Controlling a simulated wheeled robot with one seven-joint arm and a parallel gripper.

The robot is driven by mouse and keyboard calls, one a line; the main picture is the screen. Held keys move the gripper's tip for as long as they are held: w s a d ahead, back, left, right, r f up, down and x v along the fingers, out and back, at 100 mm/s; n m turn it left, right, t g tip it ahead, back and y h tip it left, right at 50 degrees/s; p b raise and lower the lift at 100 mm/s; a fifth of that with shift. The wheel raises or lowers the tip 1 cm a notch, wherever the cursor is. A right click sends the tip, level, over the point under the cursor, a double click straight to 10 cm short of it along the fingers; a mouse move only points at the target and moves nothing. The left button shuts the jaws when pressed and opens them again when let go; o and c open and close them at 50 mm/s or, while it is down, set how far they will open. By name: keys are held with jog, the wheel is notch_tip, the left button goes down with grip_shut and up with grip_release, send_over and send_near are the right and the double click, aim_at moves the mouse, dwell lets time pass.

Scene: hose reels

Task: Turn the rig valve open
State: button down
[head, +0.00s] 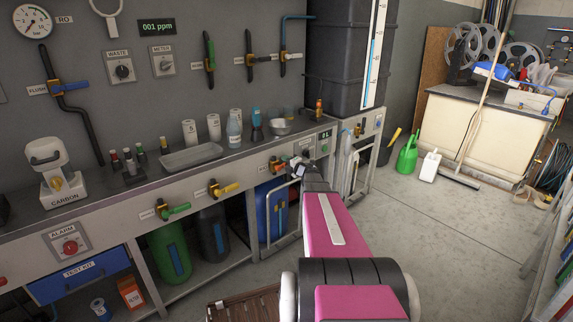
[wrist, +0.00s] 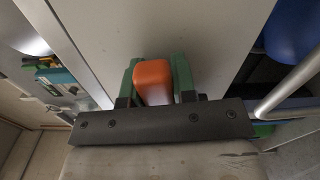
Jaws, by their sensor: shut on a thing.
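A valve with a red-orange handle (head: 279,165) and a brass body sits on the front panel of the bench; the small label beside it is too small to read. My gripper (head: 294,165) is at this handle, at the end of my pink arm. In the wrist view the orange handle (wrist: 153,82) stands between the two green fingers of my gripper (wrist: 156,88), which are shut on it. The handle looks level in the head view, its tip partly hidden by my gripper.
A valve with a yellow handle (head: 224,188) and one with a green handle (head: 174,209) sit left on the same panel. A blue container (head: 271,212) stands below. A metal bench leg and rail (wrist: 292,82) run close on the right in the wrist view.

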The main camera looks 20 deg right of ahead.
aim_at(272, 153)
jog(key=r+n, duration=0.1)
jog(key=n, duration=0.1)
jog(key=a+r+n, duration=0.1)
jog(key=n, duration=0.1)
jog(key=shift+s+r, duration=0.2)
jog(key=n, duration=0.1)
jog(key=a+r+n, duration=0.1)
jog(key=n, duration=0.1)
jog(key=r+n, duration=0.1)
jog(key=n, duration=0.1)
jog(key=shift+s+a, duration=0.2)
jog(key=shift+s, duration=0.1)
jog(key=n, duration=0.1)
jog(key=a+n, duration=0.1)
jog(key=r+n, duration=0.1)
jog(key=shift+s+a+n, duration=0.3)
jog(key=shift+s+a, duration=0.05)
jog(key=shift+s+a+r+n, duration=0.1)
jog(key=shift+a+n, duration=0.25)
jog(key=shift+n, duration=0.3)
jog(key=shift+s+a+f+n, duration=0.15)
jog(key=shift+a+n, duration=0.2)
jog(key=shift+n, duration=0.35)
jog(key=shift+s+a+r+n, duration=0.15)
jog(key=shift+a+n, duration=0.2)
jog(key=shift+n, duration=0.3)
jog(key=c, duration=0.9)
grip_release()
